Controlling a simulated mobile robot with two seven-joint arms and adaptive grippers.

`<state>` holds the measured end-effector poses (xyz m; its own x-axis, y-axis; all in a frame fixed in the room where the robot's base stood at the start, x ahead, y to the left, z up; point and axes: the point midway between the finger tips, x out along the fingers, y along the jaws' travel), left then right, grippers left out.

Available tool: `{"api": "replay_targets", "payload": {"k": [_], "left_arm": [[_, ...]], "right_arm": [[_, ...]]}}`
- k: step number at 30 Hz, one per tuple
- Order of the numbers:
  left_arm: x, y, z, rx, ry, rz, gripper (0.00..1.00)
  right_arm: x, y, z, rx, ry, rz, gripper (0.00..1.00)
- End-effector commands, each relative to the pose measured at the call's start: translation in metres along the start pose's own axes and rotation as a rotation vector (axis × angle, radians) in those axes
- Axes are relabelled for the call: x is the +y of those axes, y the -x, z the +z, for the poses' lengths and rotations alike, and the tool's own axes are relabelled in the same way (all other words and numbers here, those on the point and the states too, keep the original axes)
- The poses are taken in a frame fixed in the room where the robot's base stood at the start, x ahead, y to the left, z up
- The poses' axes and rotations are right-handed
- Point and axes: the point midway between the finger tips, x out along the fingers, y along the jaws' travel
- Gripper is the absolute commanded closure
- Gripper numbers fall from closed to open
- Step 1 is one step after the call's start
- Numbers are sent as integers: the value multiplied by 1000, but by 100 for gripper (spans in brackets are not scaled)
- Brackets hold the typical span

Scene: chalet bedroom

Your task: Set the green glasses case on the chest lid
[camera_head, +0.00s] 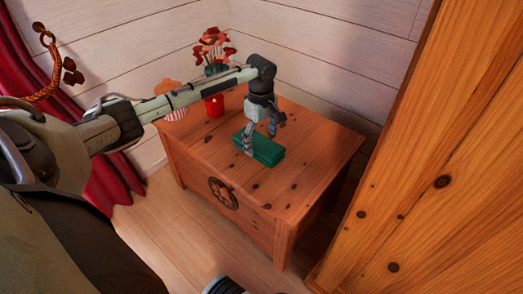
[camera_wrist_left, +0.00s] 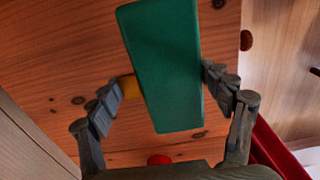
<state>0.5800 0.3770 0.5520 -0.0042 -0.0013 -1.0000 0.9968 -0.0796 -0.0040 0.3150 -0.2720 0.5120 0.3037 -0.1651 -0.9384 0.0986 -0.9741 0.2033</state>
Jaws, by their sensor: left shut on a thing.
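The green glasses case (camera_head: 265,151) is at the middle of the wooden chest lid (camera_head: 315,140). It lies flat, on the lid or very close above it; I cannot tell if there is a gap. My left gripper (camera_head: 262,139) reaches down from above and is shut on the case, one finger on each side. In the left wrist view the case (camera_wrist_left: 165,65) stands between the two fingers (camera_wrist_left: 165,80), with the chest's wood grain (camera_wrist_left: 65,60) behind it.
A red candle (camera_head: 214,106), a red-and-white striped jar (camera_head: 174,107) and red flowers (camera_head: 212,48) stand at the chest's back left. A tall wooden panel (camera_head: 440,170) rises at right. A red curtain (camera_head: 105,185) hangs at left. The lid's right side is clear.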

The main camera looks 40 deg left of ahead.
Motion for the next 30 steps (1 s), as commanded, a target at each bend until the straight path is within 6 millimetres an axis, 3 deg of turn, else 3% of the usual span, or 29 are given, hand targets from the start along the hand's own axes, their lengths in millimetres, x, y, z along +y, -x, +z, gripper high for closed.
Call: {"api": "replay_targets", "payload": {"k": [10, 21, 22, 27, 30], "left_arm": [[1, -39, 0, 2, 0, -1, 59], [1, -41, 0, 1, 0, 1, 59], [1, -42, 0, 1, 0, 0, 20], [1, -42, 0, 1, -1, 0, 0], [1, -42, 0, 1, -1, 0, 0]], "right_arm": [[3, 16, 2, 6, -2, 10, 60], [4, 19, 1, 8, -2, 10, 60], [3, 17, 2, 7, -2, 9, 60], [3, 12, 5, -5, -1, 9, 60], [3, 12, 5, -6, -1, 9, 60]]}}
